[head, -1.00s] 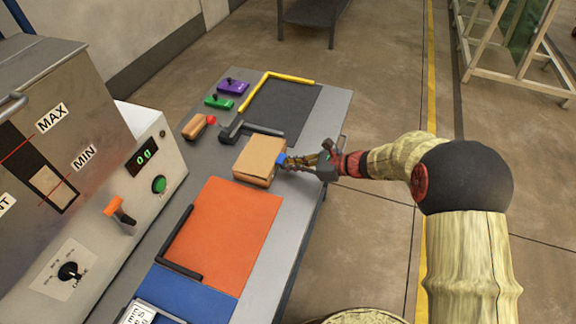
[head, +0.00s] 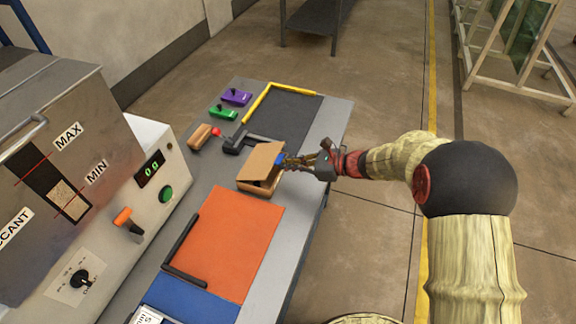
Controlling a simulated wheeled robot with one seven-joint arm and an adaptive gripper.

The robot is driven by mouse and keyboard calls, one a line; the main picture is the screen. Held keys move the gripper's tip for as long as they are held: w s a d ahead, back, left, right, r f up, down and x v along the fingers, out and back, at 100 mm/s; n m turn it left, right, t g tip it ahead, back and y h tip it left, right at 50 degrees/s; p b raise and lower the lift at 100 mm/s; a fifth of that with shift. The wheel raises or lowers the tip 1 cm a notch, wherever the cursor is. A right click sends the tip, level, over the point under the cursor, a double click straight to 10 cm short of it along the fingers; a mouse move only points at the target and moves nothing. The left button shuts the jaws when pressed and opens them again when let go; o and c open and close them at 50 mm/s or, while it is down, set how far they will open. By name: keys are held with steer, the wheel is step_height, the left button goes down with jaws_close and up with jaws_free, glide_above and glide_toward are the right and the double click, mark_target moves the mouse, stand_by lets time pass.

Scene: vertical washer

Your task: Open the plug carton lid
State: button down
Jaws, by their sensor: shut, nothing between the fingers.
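The plug carton (head: 258,188) is a small brown box on the grey table, just beyond the orange mat. Its lid (head: 262,159) is tilted up on the right side, with a dark gap between lid and box. A blue tab (head: 281,160) is at the lid's right edge. My gripper (head: 288,162) is shut at that right edge, by the blue tab, with nothing held between its fingers. The fingertips are partly hidden beside the tab, and I cannot tell exactly how they touch the lid. The inside of the carton is too dark to make out.
An orange mat (head: 235,240) and a blue mat (head: 195,295) lie nearer. A black bracket (head: 250,138), a dark mat with a yellow edge bar (head: 258,100), and green (head: 222,112) and purple (head: 236,97) switch boxes are beyond. The washer (head: 60,170) stands left.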

steer(key=shift+w+a+r+p, duration=0.15)
steer(key=shift+a+r+p, duration=0.3)
steer(key=shift+r, duration=0.25)
steer(key=shift+w+a+r+p, duration=0.15)
steer(key=shift+a+r+p, duration=0.25)
steer(key=shift+r, duration=0.3)
steer(key=shift+w+a+r+p, duration=0.15)
steer(key=shift+a+r+p, duration=0.25)
steer(key=shift+r, duration=0.3)
steer(key=shift+w+a+r+p, duration=0.3)
steer(key=shift+a+r, duration=0.2)
steer(key=shift+a, duration=0.2)
steer(key=shift+w+a+r+p, duration=0.3)
steer(key=shift+a+r, duration=0.2)
steer(key=shift+a, duration=0.25)
steer(key=shift+w+a+r+p, duration=0.2)
steer(key=shift+w+a+r, duration=0.1)
steer(key=shift+a+r, duration=0.3)
steer(key=w+a, duration=0.2)
steer(key=a, duration=0.4)
steer(key=shift+w+r, duration=0.25)
step_height(320, 180, up, 3)
steer(key=p, duration=0.3)
glide_above(279, 159)
steer(key=w+a, duration=0.2)
steer(key=a, duration=0.1)
steer(key=shift+s, duration=0.2)
